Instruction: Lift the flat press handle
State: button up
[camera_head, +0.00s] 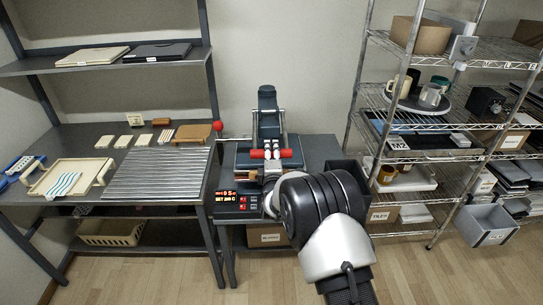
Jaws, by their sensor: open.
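The press (268,105) stands on a dark bench in the middle of the view, with a dark upright column at its back. A horizontal handle with red grips (257,154) runs across its front. My gripper (268,184) is in front of the press, below the red-gripped handle. It is small in the picture and largely hidden by my wrist, so its fingertips are not clear. It is open, and I cannot tell whether it touches the press.
A red ball-topped lever (217,126) stands left of the press. The left table (65,143) holds a ribbed metal surface, a tray and several small tiles. A wire shelf (455,118) with mugs and boxes stands to the right. The wooden floor in front is clear.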

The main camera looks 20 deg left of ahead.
grip_shut()
dwell(0.7)
